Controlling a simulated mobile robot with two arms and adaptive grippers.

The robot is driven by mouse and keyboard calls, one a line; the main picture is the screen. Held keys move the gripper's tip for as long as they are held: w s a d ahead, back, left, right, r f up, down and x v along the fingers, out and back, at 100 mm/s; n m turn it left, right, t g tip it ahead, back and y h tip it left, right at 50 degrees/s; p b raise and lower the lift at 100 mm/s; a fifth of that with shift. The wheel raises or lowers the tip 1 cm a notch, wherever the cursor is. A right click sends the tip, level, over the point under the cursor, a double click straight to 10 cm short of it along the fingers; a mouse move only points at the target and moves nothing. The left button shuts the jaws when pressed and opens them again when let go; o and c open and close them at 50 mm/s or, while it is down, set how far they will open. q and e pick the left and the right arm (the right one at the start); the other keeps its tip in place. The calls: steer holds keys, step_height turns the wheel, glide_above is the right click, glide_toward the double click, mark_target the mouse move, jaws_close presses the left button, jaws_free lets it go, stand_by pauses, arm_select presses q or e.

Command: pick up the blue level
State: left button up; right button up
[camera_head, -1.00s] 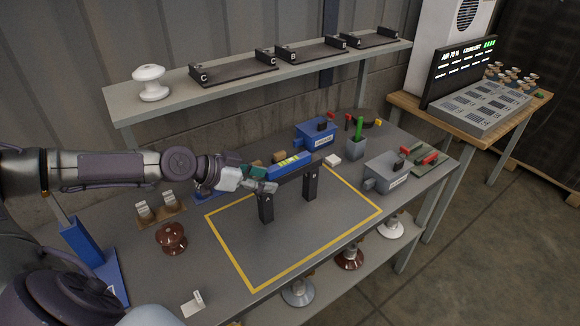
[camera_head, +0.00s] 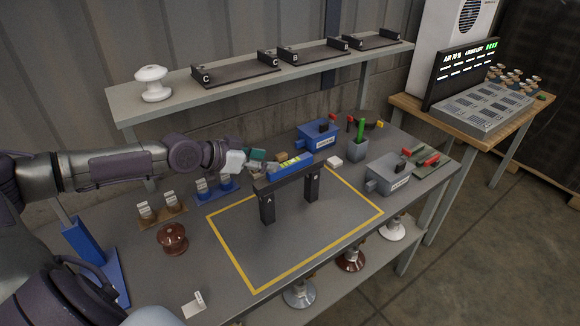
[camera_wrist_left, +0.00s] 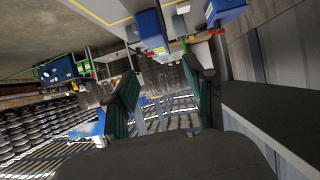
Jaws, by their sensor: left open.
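The blue level (camera_head: 291,166), with yellow-green vials, lies along the top of a black two-legged stand (camera_head: 268,207) in the head view. My left gripper (camera_head: 256,162) is open at the left end of the level, partly overlapping it in the picture; I cannot tell whether they touch. In the left wrist view its two green-padded fingers (camera_wrist_left: 163,100) are spread with nothing held between them. A blue block shows above the fingers there, but I cannot tell if it is the level. My right gripper is not in view.
A yellow outline (camera_head: 236,262) surrounds the stand on the grey table. A brown insulator (camera_head: 172,238) stands at left. A shelf (camera_head: 130,112) runs behind.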

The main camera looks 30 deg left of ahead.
mark_target(289, 163)
arm_select(q)
steer(key=x, duration=0.3)
steer(key=shift+w+r, duration=0.1)
steer(key=shift+w+d+f+p, duration=0.2)
steer(key=shift+w+f+p, duration=0.15)
steer(key=shift+w+f, duration=0.1)
steer(key=shift+w+d+f, duration=0.15)
steer(key=shift+w+d, duration=0.05)
steer(key=shift+w, duration=0.2)
steer(key=p+x, duration=0.1)
steer(key=x, duration=0.2)
steer(key=shift+w+f+p, duration=0.15)
steer(key=shift+f+p, duration=0.1)
steer(key=shift+p, duration=0.15)
steer(key=shift+w+d+f, duration=0.1)
steer(key=shift+w+f, duration=0.2)
steer(key=shift+w, duration=0.05)
steer(key=shift+s, duration=0.1)
steer(key=c, duration=0.3)
jaws_close()
